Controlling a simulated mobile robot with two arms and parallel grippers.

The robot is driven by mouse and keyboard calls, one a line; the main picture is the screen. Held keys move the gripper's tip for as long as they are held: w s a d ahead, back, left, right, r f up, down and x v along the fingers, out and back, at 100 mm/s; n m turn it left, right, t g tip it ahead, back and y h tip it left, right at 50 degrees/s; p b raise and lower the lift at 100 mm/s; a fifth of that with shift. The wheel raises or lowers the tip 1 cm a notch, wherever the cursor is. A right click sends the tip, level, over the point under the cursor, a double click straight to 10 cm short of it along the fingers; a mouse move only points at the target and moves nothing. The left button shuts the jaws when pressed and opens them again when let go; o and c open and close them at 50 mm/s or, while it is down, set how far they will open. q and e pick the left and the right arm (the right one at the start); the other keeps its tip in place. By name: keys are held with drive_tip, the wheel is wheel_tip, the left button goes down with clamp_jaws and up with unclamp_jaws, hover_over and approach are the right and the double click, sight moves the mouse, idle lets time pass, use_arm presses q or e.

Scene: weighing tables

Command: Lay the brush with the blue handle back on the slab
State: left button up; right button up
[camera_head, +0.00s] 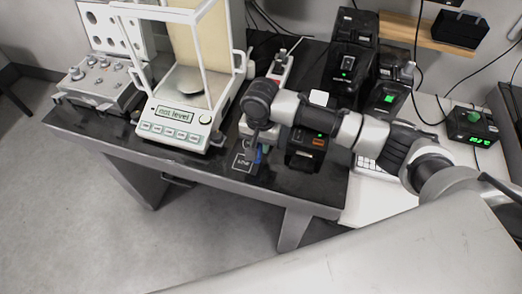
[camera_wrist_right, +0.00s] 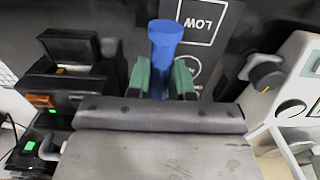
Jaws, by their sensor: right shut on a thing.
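The brush with the blue handle (camera_wrist_right: 165,38) is between the green fingertips of my right gripper (camera_wrist_right: 163,80), which is shut on it. In the head view a small blue part of the brush (camera_head: 259,155) shows beside the right gripper (camera_head: 255,149), above the front of the dark slab (camera_head: 300,187). The bristles are not visible, and I cannot tell whether the brush touches the slab. In the wrist view the slab's dark surface fills the background, with a white-outlined square marked LOW (camera_wrist_right: 207,18) near the handle. My left gripper is not in view.
A white balance (camera_head: 178,118) reading "not level" stands left of my right gripper. A black device with an orange switch (camera_head: 306,150) stands close on the right. More black devices (camera_head: 350,62) stand behind. The slab's front edge is near the gripper.

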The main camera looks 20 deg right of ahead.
drive_tip(key=shift+f, duration=2.05)
drive_tip(key=o, duration=0.7)
drive_tip(key=shift+r, duration=0.1)
wheel_tip(320, 180, up, 12)
drive_tip(key=shift+r, duration=0.1)
